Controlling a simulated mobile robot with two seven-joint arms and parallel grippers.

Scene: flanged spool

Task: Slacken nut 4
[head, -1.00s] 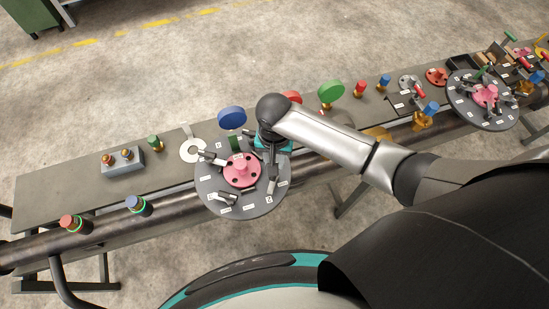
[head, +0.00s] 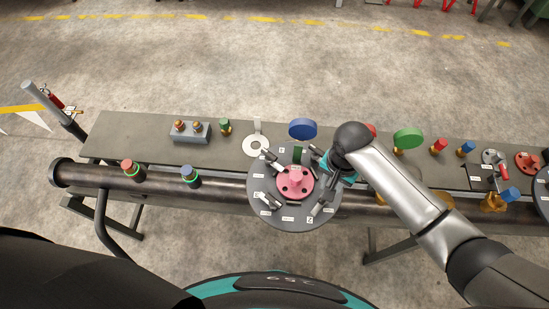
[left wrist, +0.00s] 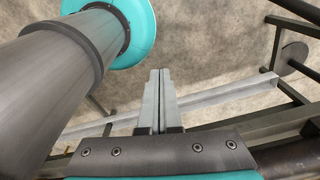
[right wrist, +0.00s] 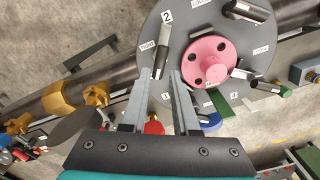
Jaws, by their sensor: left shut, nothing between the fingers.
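The spool's dark grey flange (head: 262,212) with a pink hub (head: 295,181) stands on the pipe. Several dark lever-like pieces with pale ends sit around the hub. In the right wrist view the flange (right wrist: 205,12) shows labels including 1, 2, 4, TIGHT and LOOSE. The 4 label (right wrist: 233,94) lies below right of the hub; a lever piece (right wrist: 256,81) is beside it. I cannot tell for certain which piece is nut 4. My right gripper (right wrist: 161,73) is open and empty, near label 1. My left gripper (left wrist: 160,72) is shut and empty, away from the spool.
A grey block with two brass fittings (head: 190,132) is to the left.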

